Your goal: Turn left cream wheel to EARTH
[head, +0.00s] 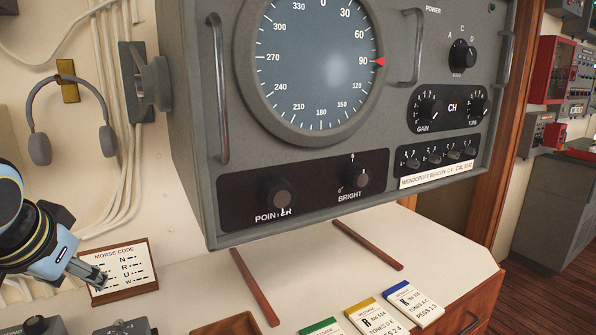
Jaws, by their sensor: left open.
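No cream wheel and no EARTH marking can be made out in the head view. My left gripper (97,276) comes in from the left edge, low in the picture. Its jaws are open and overlap the lower left of the framed Morse code card (125,268); I cannot tell whether they touch it. My right gripper is not in view.
A grey beacon console (200,120) with a round dial (318,62) and knobs overhangs the pale desk (330,275). Headphones (40,148) hang on the wall. Message cards (413,303) lie at the front. Partly cut-off dark controls (125,327) sit at the bottom left.

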